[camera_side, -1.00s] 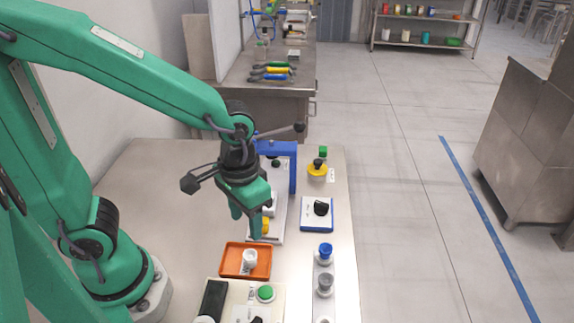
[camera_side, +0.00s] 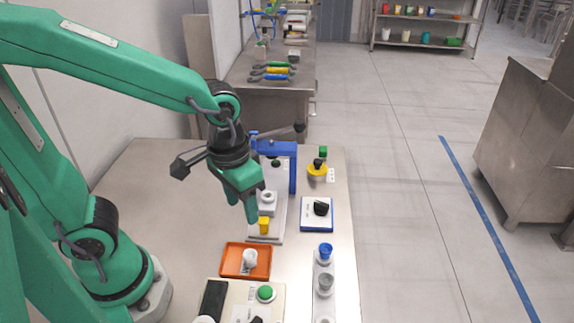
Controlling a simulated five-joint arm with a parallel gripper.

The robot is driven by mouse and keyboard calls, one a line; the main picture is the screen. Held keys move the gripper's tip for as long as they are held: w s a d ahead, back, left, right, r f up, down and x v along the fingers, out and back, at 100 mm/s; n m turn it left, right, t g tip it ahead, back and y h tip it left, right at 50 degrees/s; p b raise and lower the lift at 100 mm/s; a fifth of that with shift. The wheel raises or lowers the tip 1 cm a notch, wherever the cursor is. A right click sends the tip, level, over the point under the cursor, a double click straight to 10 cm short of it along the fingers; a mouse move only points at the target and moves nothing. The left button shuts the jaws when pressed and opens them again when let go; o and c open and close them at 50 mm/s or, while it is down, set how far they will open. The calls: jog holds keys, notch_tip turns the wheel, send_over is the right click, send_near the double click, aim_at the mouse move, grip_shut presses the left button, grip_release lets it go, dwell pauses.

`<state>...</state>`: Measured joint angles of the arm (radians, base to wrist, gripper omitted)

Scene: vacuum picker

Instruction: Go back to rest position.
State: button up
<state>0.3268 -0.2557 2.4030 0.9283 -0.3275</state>
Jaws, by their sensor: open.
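My gripper (camera_side: 242,212) hangs at the end of my green arm, pointing down above the steel table. It is open and nothing shows between its fingers. A small white cup-like piece (camera_side: 250,258) sits in the tray.
A blue overhanging frame (camera_side: 293,178) stands on a light plate behind the gripper. A yellow knobbed piece (camera_side: 317,170), a blue-edged board with a black knob (camera_side: 316,226), and a strip with blue and grey cups (camera_side: 325,264) lie to the right. The table's left part is bare.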

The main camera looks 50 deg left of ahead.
jog(key=s+a+r+t, duration=0.2)
jog(key=a+r+t, duration=0.2)
jog(key=a+r, duration=0.4)
jog(key=shift+r+t, duration=0.2)
jog(key=shift+t, duration=0.2)
jog(key=shift+a, duration=0.1)
dwell(1.3)
